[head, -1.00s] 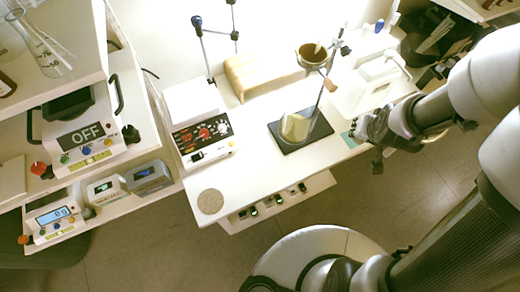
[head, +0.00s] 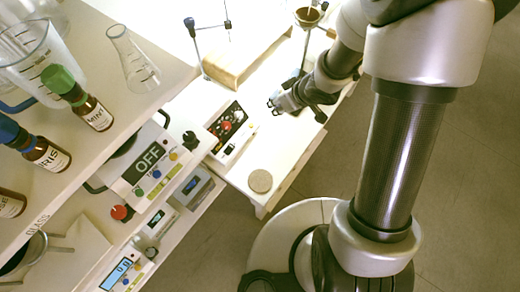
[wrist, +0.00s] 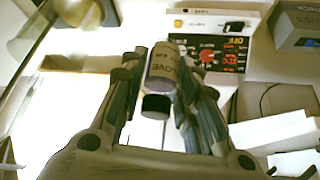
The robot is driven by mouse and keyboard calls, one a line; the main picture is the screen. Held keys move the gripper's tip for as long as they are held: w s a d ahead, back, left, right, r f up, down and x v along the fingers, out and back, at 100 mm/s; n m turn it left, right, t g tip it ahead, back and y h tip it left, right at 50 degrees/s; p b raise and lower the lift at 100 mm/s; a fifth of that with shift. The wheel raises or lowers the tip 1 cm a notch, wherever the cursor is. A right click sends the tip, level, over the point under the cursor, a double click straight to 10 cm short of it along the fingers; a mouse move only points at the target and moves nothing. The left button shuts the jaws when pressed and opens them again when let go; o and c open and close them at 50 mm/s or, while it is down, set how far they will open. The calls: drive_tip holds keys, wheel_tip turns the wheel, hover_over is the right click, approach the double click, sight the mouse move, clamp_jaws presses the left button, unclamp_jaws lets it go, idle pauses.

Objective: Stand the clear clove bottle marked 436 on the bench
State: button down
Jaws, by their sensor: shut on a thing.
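My gripper (head: 285,100) is over the white bench (head: 282,150) in the head view, near the front of the hotplate unit. In the wrist view my gripper (wrist: 162,75) is shut on a clear bottle (wrist: 163,65) with a black cap (wrist: 156,106). Its pale label shows part of the word clove, upside down in the picture. I cannot read a number on it. The bottle sits between the two fingers, its cap toward my palm. In the head view the bottle is hidden or too small to make out.
A shelf holds brown bottles (head: 92,112) and glassware.

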drive_tip(key=s+a+f+n+g+y, duration=0.2)
drive_tip(key=s+a+f+n, duration=0.15)
drive_tip(key=a+n, duration=0.2)
wheel_tip(320, 180, down, 14)
drive_tip(key=b, duration=0.7)
drive_tip(key=shift+w+f, duration=0.1)
drive_tip(key=shift+f+b, duration=1)
drive_tip(key=shift+f, duration=1.4)
drive_tip(key=shift+f, duration=0.15)
drive_tip(key=c, duration=1.2)
unclamp_jaws()
